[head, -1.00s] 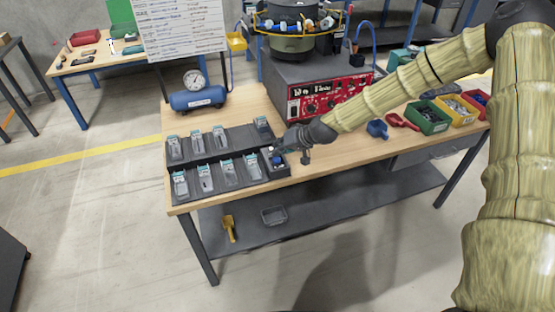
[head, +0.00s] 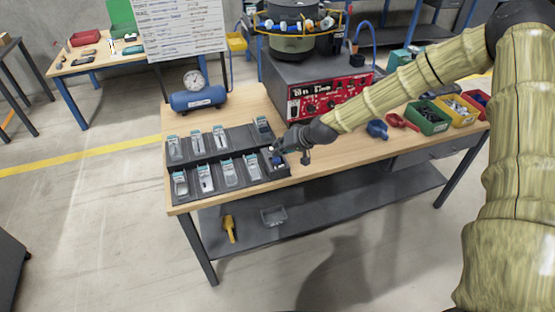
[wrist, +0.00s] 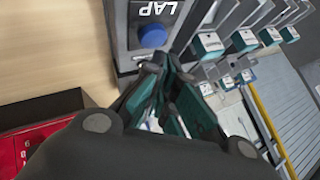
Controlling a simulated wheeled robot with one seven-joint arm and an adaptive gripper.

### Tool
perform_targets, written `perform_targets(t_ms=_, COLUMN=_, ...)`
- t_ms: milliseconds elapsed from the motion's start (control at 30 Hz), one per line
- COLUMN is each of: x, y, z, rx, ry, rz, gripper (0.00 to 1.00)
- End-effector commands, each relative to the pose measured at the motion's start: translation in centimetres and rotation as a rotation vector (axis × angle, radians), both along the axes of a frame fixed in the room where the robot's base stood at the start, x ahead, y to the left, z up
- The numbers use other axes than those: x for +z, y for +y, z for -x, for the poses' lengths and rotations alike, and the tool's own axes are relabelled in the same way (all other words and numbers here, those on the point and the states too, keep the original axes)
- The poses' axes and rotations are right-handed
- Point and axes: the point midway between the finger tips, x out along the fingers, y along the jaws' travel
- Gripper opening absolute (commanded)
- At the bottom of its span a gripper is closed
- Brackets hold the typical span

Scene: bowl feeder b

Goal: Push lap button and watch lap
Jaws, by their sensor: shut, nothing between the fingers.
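The blue lap button (wrist: 152,36) sits on a grey housing beside the white word LAP in the wrist view. In the head view the button (head: 277,161) is small, at the right end of the front black tray. My gripper (wrist: 158,72) is shut and empty, its dark green fingertips close below the button in the wrist view. I cannot tell whether they touch it. In the head view my gripper (head: 276,149) is over the right end of the trays. The red panel (head: 330,94) has a dark display with light writing, too small to read surely.
Black trays (head: 216,142) hold several clear packs in two rows, left of my gripper. A blue tank with a gauge (head: 197,98) stands behind them. A blue scoop (head: 377,128), a red scoop (head: 402,121) and coloured bins (head: 430,127) are to the right on the wooden table.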

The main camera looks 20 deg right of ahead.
Motion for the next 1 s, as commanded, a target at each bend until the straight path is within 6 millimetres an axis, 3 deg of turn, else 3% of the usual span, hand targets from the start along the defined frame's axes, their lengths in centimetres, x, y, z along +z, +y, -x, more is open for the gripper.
perform_targets(t_ms=1000, x=-1.08, y=0.04, z=0.02, rx=0.0, ry=0.0, rz=0.0, gripper=0.0)
